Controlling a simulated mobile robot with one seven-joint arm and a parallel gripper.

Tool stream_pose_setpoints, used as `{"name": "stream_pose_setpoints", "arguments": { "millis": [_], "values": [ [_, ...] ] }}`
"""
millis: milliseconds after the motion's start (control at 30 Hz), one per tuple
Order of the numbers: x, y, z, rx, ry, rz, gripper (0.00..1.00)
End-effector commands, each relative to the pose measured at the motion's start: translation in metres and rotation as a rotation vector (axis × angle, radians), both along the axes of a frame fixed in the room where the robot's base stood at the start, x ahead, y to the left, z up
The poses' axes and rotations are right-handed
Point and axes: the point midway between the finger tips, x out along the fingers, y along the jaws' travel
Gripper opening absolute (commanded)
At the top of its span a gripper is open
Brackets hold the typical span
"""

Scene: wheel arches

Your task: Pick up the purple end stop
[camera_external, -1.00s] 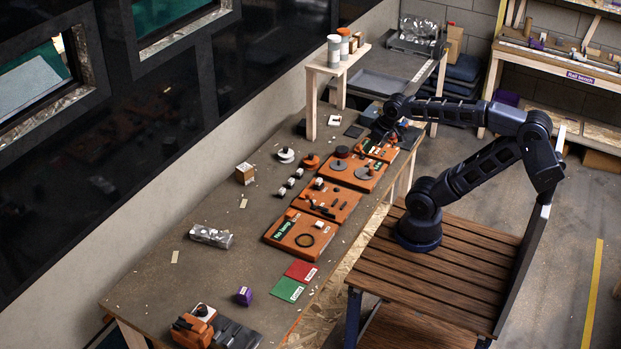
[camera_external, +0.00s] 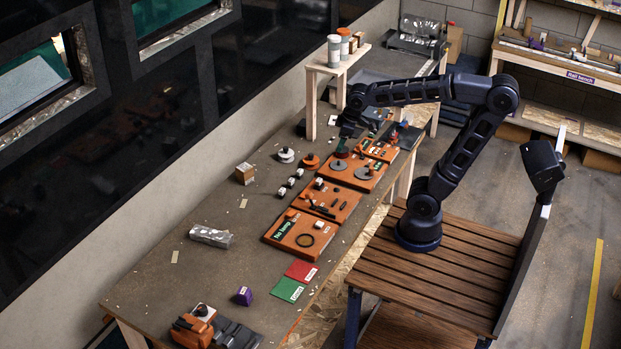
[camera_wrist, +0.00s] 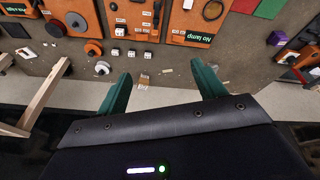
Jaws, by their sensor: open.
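The purple end stop (camera_external: 244,295) is a small block with a pale label, sitting on the near end of the workbench (camera_external: 150,275), left of the green card. It also shows near the right edge of the wrist view (camera_wrist: 277,38). My gripper (camera_external: 346,141) is over the far part of the bench, well away from the end stop. In the wrist view, the green fingers of my gripper (camera_wrist: 161,80) are spread apart with nothing between them.
Orange trays (camera_external: 300,233) with small parts line the bench's right side. Red (camera_external: 301,271) and green (camera_external: 287,289) cards lie nearer. A silver piece (camera_external: 211,236) lies left. An orange-and-grey tool (camera_external: 200,328) is close to the end stop. A wooden stand (camera_external: 311,105) rises beside my gripper.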

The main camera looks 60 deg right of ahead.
Motion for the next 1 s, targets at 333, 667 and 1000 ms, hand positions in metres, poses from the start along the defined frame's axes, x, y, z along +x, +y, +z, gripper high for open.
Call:
{"name": "stream_pose_setpoints", "arguments": {
  "millis": [333, 667, 1000],
  "values": [
    [0.077, 0.086, -0.009, -0.076, 0.075, 0.279, 0.69],
    [0.131, 0.187, -0.039, -0.146, 0.136, 0.54, 0.69],
    [0.159, 0.309, -0.095, -0.218, 0.194, 0.814, 0.69]
  ]
}}
